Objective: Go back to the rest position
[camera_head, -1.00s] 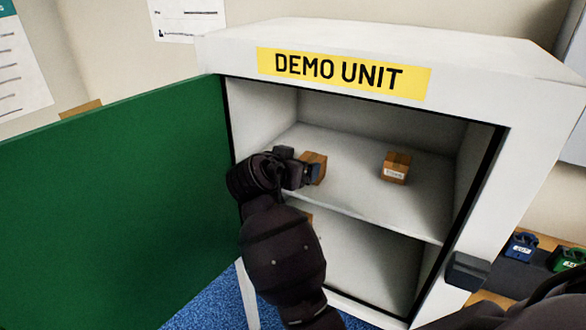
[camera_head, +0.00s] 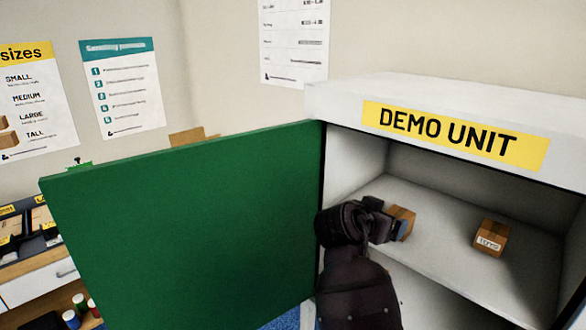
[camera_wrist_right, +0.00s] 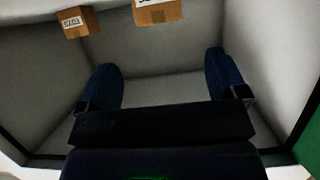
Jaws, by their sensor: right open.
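My right gripper (camera_head: 390,228) is at the upper compartment of the white demo unit (camera_head: 345,100), in front of a small brown carton (camera_head: 404,218) and partly covering it. In the right wrist view the gripper (camera_wrist_right: 160,62) is open, with nothing between its two dark blue fingers. That view is upside down; the carton (camera_wrist_right: 158,12) shows beyond the fingertips, apart from them. A second labelled carton (camera_head: 491,237) stands to the right on the same shelf and also shows in the wrist view (camera_wrist_right: 78,22). My left gripper is not in view.
The green door (camera_head: 190,230) stands wide open to the left of my right arm, close beside it. The unit's side walls and front frame surround the shelf (camera_head: 450,225). A counter with trays (camera_head: 30,240) is at the far left.

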